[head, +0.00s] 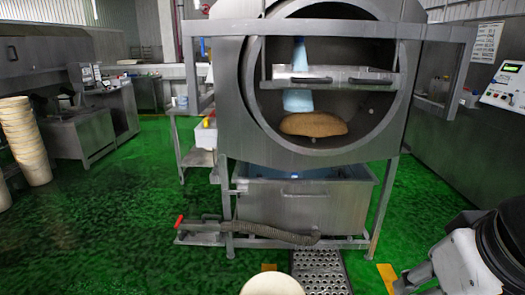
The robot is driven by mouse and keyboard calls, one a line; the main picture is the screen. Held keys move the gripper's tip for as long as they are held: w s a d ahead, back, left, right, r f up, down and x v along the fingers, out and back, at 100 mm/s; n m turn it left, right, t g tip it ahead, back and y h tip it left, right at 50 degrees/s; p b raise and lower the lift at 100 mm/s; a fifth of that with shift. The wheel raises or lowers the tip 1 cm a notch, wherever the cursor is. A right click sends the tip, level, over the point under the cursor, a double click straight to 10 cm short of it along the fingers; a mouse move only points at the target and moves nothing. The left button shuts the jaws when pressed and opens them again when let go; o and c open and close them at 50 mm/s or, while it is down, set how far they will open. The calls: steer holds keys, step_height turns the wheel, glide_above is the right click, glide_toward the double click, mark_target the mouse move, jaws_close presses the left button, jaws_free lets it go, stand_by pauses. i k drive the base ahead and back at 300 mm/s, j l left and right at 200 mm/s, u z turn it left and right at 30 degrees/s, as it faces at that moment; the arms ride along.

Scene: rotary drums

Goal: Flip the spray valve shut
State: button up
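The rotary drum machine (228,120) stands in the middle of the head view, with its round mouth facing me. A small red handle (179,221) sits at the far left end of a low pipe assembly beside the machine's left leg; it may be the spray valve, but I cannot tell for sure. A ribbed grey hose (275,234) runs from there to the right under the machine. A light blue spray shape (298,99) shows inside the drum above a brown heap (314,124). My gripper (408,284) is at the bottom right, well apart from the machine; its fingers are partly cut off.
A grey bin (300,205) sits under the drum. A perforated step plate (319,270) lies in front. A cream round object (272,285) is at the bottom edge. Stacked cream buckets (24,140) stand left. A control panel (507,86) is right. Green floor is clear at left front.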

mark_target(205, 54)
steer(key=i+j, duration=0.15)
steer(key=j, duration=0.2)
steer(key=i+j, duration=0.2)
steer(key=j, duration=0.2)
steer(key=i+j, duration=0.15)
steer(key=j, duration=0.2)
steer(key=i+j, duration=0.15)
steer(key=j, duration=0.25)
steer(key=i+j, duration=0.2)
steer(key=j, duration=0.15)
steer(key=i+j, duration=0.15)
steer(key=j, duration=0.25)
steer(key=i+j, duration=0.2)
steer(key=j, duration=0.15)
steer(key=i+j, duration=0.4)
